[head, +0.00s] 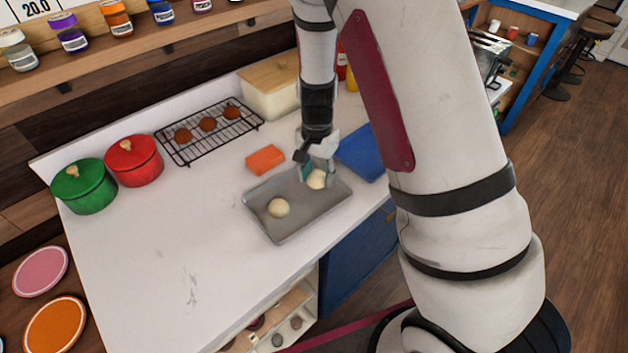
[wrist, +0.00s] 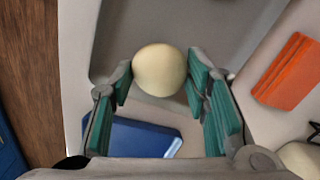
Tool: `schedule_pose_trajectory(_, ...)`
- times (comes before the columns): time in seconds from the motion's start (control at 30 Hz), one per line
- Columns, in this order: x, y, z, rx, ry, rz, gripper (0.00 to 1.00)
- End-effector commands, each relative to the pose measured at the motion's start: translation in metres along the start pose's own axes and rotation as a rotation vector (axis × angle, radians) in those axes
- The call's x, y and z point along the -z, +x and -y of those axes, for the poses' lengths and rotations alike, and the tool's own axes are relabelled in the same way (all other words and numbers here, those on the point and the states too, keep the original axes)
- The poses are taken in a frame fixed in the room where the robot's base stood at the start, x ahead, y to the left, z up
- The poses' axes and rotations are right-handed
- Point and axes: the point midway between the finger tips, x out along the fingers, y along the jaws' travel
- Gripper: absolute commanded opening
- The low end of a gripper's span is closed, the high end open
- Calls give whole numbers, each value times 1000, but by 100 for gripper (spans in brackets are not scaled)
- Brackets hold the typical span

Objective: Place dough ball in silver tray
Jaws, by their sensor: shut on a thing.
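The silver tray (head: 295,221) lies on the white counter, and its grey floor also fills the upper part of the wrist view (wrist: 200,25). One pale dough ball (head: 279,208) rests in the tray's left part. My gripper (head: 316,176) is over the tray's back right part, shut on a second dough ball (head: 317,179). In the wrist view that dough ball (wrist: 159,70) sits between the teal finger pads (wrist: 160,82). I cannot tell whether the held ball touches the tray floor.
An orange block (head: 265,159) lies behind the tray, and a blue board (head: 362,152) lies to its right. A cooling rack (head: 190,146) with brown balls, a red pot (head: 134,162) and a green pot (head: 85,187) stand further left. The counter's front left is clear.

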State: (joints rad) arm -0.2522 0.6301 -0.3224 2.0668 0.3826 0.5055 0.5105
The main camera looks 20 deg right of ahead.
Motion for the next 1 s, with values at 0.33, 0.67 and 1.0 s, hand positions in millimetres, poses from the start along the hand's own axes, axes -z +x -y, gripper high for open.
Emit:
schedule_pose_trajectory(0.33,2,28,10,-3,1,2,16)
schedule_pose_trajectory(0.67,2,36,11,0,0,0,16)
schedule_pose_trajectory(1.0,2,39,11,0,0,0,63)
